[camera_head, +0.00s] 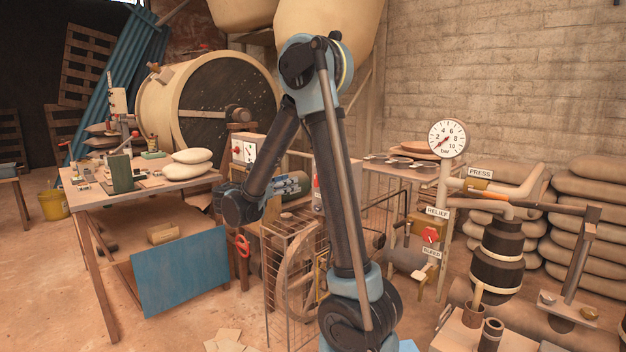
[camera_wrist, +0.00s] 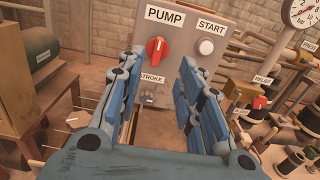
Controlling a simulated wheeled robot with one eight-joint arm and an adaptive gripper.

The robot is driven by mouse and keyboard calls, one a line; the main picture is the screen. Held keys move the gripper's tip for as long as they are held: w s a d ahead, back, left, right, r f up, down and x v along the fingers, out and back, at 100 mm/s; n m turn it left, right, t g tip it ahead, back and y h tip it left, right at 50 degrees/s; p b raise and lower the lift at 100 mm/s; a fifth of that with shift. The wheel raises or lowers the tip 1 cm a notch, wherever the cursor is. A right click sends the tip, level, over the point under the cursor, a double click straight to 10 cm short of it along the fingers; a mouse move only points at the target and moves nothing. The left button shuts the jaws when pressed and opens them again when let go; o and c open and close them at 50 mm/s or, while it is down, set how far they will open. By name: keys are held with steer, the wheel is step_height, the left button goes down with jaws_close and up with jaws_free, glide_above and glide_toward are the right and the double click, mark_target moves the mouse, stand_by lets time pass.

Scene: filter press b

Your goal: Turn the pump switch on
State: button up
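The pump switch (camera_wrist: 156,50) is a red knob under the PUMP label on a grey panel (camera_wrist: 178,72). The knob stands near upright in the wrist view. A white START button (camera_wrist: 205,47) sits to its right, and a STROKE label is below it. My gripper (camera_wrist: 163,65) is open, its blue fingers spread on either side of the view, with nothing seen between them. The knob lies ahead, between the finger lines, and appears apart from them. In the head view my gripper (camera_head: 290,185) points right toward the panel, which my arm mostly hides.
A pressure gauge (camera_head: 447,139), a red RELIEF knob (camera_head: 430,235) and a BLEED lever stand to the right. A wire cage (camera_head: 290,270) and a large wheel are below my gripper. A cluttered table (camera_head: 145,190) is at left. Open space lies before the panel.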

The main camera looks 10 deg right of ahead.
steer(key=x, duration=1.4)
steer(key=shift+d, duration=0.2)
steer(key=shift+w, duration=0.15)
jaws_close()
steer(key=shift+a, duration=0.1)
